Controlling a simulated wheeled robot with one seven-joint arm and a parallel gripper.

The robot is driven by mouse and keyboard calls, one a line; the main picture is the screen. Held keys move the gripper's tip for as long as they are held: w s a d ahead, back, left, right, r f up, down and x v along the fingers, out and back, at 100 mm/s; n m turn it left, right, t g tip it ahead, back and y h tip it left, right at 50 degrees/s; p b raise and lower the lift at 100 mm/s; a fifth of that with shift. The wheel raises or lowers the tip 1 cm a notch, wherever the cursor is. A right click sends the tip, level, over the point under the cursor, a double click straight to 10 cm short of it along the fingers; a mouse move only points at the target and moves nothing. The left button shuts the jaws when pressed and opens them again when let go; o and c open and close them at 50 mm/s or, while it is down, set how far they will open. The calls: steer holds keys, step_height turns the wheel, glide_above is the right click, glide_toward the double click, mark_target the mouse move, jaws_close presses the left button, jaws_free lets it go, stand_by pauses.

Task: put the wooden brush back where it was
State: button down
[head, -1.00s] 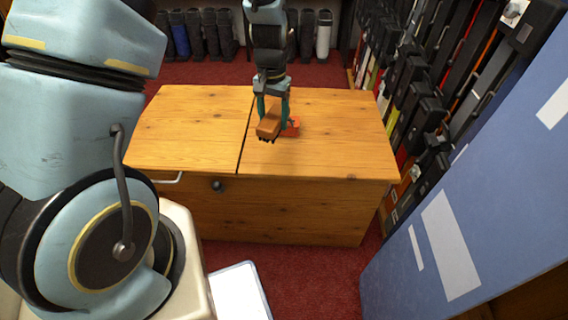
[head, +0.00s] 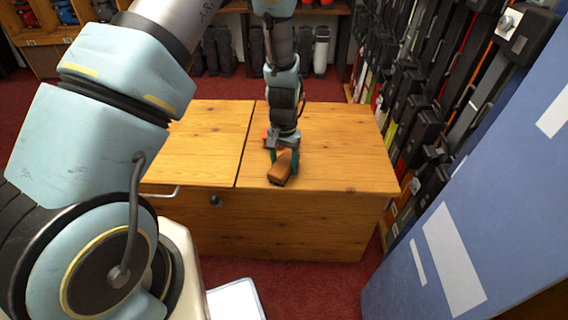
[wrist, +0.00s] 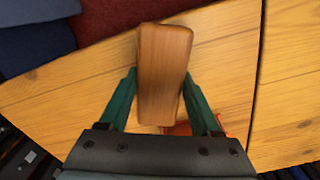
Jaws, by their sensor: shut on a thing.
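The wooden brush (head: 281,169) is a brown block with dark bristles, held over the right part of the wooden chest's top, near its front edge. My gripper (head: 284,160) is shut on it, with a green finger on each side. In the wrist view the brush's smooth back (wrist: 164,75) fills the space between the fingers (wrist: 163,100). I cannot tell whether the bristles touch the wood. An orange-red thing (wrist: 180,128) lies on the chest behind the brush, mostly hidden by it and my gripper.
The wooden chest (head: 210,135) has a seam across its top and a handle at its front left. A packed rack (head: 410,120) stands close on the right, with a blue panel (head: 470,190) in front. The chest's left top is clear.

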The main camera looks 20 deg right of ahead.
mark_target(284, 162)
steer(key=shift+c, duration=0.4)
jaws_free()
step_height(284, 162, up, 12)
steer(key=w+a+r+n, duration=0.1)
steer(key=a+r+n, duration=0.15)
steer(key=a, duration=0.45)
steer(key=w+a+r+n, duration=0.1)
steer(key=w+a+r, duration=0.1)
steer(key=a+r, duration=0.35)
steer(key=s+a+r+n, duration=0.2)
steer(key=s+a, duration=0.1)
steer(key=a, duration=0.5)
steer(key=s+a+r+n+t, duration=0.1)
steer(key=s+a, duration=0.3)
steer(key=a, duration=0.5)
steer(key=shift+a+r+n+t+p, duration=0.3)
steer(key=shift+r+n+p, duration=0.2)
steer(key=shift+n, duration=0.35)
